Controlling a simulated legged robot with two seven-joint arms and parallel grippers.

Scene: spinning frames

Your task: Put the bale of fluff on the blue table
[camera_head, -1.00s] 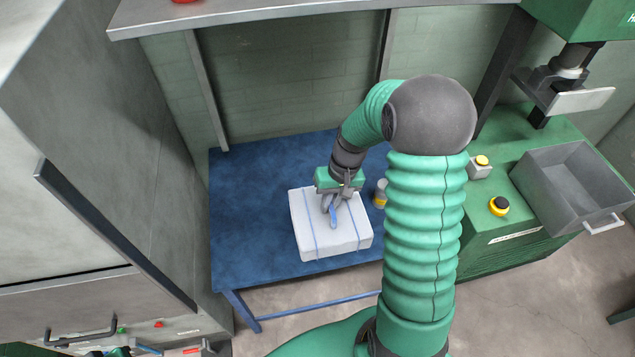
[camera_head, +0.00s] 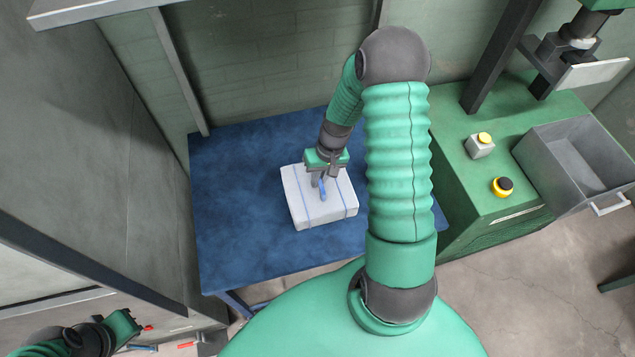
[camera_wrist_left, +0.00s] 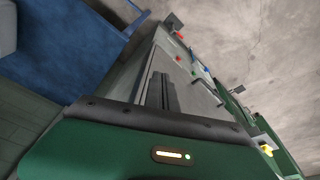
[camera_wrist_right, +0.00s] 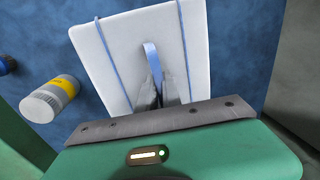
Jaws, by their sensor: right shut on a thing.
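The bale of fluff (camera_head: 340,206) is a white block with blue straps. It is over the middle of the blue table (camera_head: 235,225); I cannot tell whether its underside touches the top. My right gripper (camera_head: 321,186) points down at the bale and is shut on a blue strap at its top. In the right wrist view the fingers (camera_wrist_right: 156,86) pinch the strap loop above the white bale (camera_wrist_right: 115,45). My left gripper (camera_head: 135,325) is low at the left, away from the table. In the left wrist view its fingers (camera_wrist_left: 160,90) look together and empty.
A bottle with a yellow label (camera_wrist_right: 52,98) stands beside the bale. A grey shelf edge (camera_head: 85,10) overhangs at the upper left.

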